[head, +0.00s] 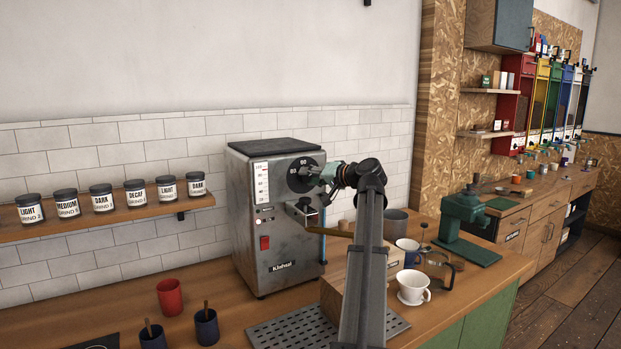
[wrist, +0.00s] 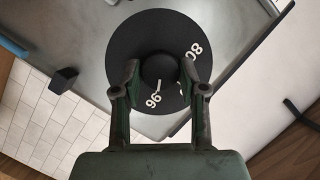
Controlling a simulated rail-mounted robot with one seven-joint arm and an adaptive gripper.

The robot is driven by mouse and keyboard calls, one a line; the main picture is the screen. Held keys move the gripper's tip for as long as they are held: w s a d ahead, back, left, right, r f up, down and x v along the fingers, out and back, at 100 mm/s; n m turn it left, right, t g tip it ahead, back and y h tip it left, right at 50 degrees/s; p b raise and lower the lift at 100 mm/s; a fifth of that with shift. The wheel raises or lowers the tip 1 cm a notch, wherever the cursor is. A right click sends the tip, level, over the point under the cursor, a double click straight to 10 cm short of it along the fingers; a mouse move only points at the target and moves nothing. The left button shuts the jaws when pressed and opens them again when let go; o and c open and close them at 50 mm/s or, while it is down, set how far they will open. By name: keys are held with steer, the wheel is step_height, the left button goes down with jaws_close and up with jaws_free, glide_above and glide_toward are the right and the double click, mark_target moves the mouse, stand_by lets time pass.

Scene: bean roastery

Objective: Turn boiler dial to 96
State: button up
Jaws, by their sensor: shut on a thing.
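The boiler (head: 258,215) is a grey metal box with a black top on the wooden counter. Its round black dial (head: 300,185) is high on the front, with white numbers partly hidden by my gripper (head: 325,172). In the wrist view the dial (wrist: 135,35) fills the upper middle. A 96 shows at its lower left beside a short white line, and another number, like 80, at the upper right. My gripper (wrist: 160,70) has its fingers on both sides of the raised centre knob, shut on it. I cannot tell which number the dial is set to.
The boiler front has a scale strip (head: 262,183), a red switch (head: 265,242) and a small protruding fitting (head: 301,212). A wooden box (head: 335,290), white dripper cup (head: 412,287) and green grinder (head: 463,220) stand to the right. Jars line the shelf (head: 120,219) at left.

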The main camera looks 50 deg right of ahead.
steer(key=o, duration=1.1)
steer(key=shift+w, duration=0.1)
steer(key=shift+o, duration=0.2)
steer(key=s+r, duration=0.2)
steer(key=s, duration=1)
steer(key=shift+a+r, duration=0.25)
steer(key=shift+a, duration=0.1)
